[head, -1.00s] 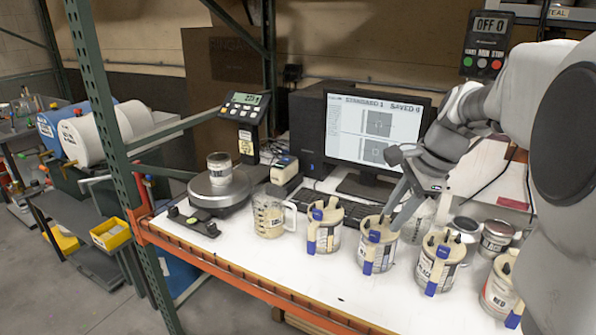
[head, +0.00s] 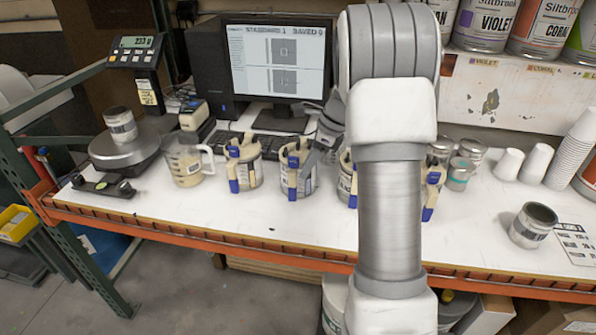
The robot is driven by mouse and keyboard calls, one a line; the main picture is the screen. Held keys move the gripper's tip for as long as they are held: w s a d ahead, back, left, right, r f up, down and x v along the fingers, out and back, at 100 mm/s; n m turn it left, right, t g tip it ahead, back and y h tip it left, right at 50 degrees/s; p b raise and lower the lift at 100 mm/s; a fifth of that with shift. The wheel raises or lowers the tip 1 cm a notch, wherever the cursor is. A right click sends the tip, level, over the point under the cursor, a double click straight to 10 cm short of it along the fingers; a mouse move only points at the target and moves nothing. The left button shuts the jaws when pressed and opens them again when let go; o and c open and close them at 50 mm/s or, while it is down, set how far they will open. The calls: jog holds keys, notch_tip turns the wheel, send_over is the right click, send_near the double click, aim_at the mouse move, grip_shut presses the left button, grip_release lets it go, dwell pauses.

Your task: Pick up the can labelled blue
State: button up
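Another can (head: 347,182) is mostly hidden behind my arm. Part of my grey gripper (head: 328,132) shows left of my arm, just above and beside the second can. Its fingertips are not clear, and I cannot tell whether it touches or grips the can.
A measuring jug (head: 186,163) and a scale (head: 124,148) with a small can on it stand at left. A monitor (head: 277,62) and keyboard (head: 250,143) are behind. An open tin (head: 533,225) and white cups (head: 540,160) are at right. The bench's orange front edge (head: 270,247) is close.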

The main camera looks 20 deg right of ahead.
aim_at(295, 187)
jog(key=x, duration=0.8)
jog(key=shift+a+f, duration=0.3)
jog(key=shift+f, duration=0.05)
grip_shut()
dwell(0.9)
jog(key=shift+w+d+r, duration=0.1)
jog(key=shift+w+r, duration=0.05)
